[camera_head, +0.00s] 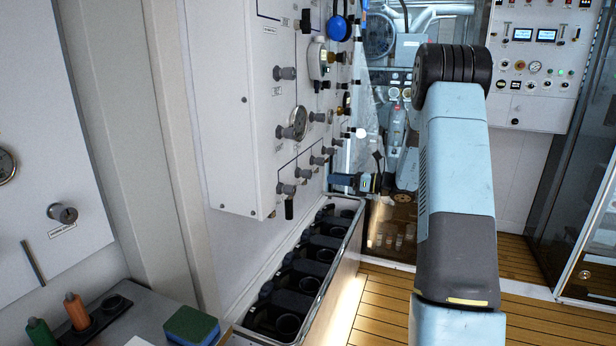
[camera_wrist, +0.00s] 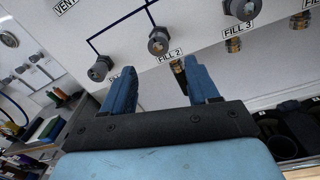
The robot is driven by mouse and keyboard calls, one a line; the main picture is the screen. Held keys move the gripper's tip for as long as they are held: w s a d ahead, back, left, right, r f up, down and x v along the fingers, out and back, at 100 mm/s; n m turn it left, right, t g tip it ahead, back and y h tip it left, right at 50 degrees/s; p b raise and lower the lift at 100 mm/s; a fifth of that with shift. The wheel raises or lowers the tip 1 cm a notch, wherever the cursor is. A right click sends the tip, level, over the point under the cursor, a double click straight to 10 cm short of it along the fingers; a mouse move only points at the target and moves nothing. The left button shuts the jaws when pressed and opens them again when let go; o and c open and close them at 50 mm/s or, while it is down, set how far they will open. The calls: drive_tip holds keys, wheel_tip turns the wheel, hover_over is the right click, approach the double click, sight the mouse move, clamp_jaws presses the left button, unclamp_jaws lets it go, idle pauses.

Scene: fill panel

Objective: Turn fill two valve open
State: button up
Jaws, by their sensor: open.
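The fill panel (camera_head: 235,110) is a white upright board with grey knobs and gauges. In the wrist view the fill two valve (camera_wrist: 158,41) is a round grey knob above its "FILL 2" label (camera_wrist: 169,55). My gripper (camera_wrist: 160,66) has two blue fingers, spread apart with no knob between them. In the picture, the fingertips are just below the fill two knob, one on each side of its label. A brass fitting below the label is partly hidden by the right finger. The head view shows my gripper (camera_head: 340,180) near the panel's lower right edge.
A similar knob (camera_wrist: 100,68) is left of fill two, its label partly hidden. The "FILL 3" knob (camera_wrist: 243,9) is to the right. A long rack (camera_head: 300,275) with dark cylinders stands below the panel. Wooden floor (camera_head: 385,305) is clear to its right.

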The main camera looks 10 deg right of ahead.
sight(311, 175)
drive_tip(key=x, duration=1)
drive_tip(key=shift+s+r, duration=0.1)
drive_tip(key=c, duration=1)
